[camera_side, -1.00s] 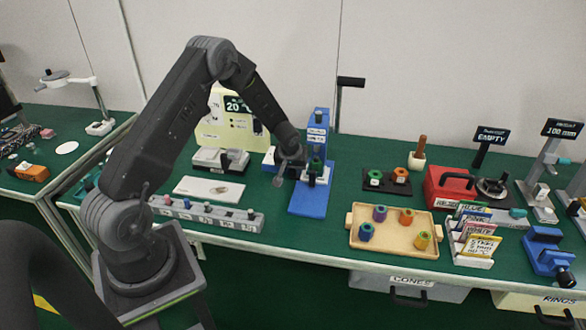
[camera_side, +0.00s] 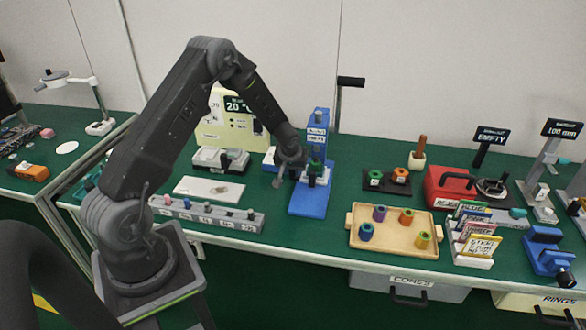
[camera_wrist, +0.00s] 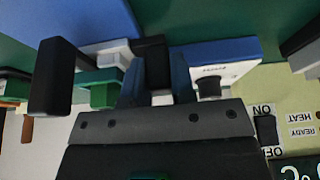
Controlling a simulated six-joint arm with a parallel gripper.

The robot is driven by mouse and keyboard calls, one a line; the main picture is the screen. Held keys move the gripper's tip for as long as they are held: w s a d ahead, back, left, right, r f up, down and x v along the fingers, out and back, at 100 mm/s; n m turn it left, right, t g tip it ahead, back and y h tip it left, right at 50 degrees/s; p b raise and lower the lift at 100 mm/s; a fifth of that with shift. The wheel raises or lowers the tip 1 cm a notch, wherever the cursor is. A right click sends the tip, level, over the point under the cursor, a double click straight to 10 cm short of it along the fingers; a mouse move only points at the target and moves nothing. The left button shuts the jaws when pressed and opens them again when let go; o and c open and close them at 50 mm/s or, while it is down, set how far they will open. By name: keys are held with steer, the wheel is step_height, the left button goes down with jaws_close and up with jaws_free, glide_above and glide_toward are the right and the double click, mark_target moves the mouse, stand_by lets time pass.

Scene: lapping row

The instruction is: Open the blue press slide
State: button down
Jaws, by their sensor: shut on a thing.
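The blue press has an upright column (camera_side: 319,128) and a flat blue base plate (camera_side: 308,203) in the side view. A white block with a dark knob (camera_side: 312,180) sits low on it, with a green part (camera_side: 317,165) just above. My gripper (camera_wrist: 157,80) is at the left of the column, pointing down. Its jaws are shut on a dark handle (camera_wrist: 154,62) at the press, mostly hidden between the fingers. In the wrist view a blue block with a white labelled front (camera_wrist: 225,70) and black knob lies just right of the fingers.
A pale yellow display unit (camera_side: 225,128) stands behind my arm. A wooden tray (camera_side: 393,251) with several coloured spools is to the right. A grey rack (camera_side: 205,216) lies in front, left of the press.

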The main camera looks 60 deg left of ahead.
steer(key=s+d, duration=0.6)
steer(key=shift+s+d, duration=0.35)
steer(key=c, duration=1.2)
jaws_free()
steer(key=shift+c, duration=0.2)
steer(key=shift+r, duration=0.1)
steer(key=v, duration=1.3)
steer(key=shift+r, duration=0.3)
steer(key=shift+s+d, duration=0.1)
steer(key=shift+d, duration=0.05)
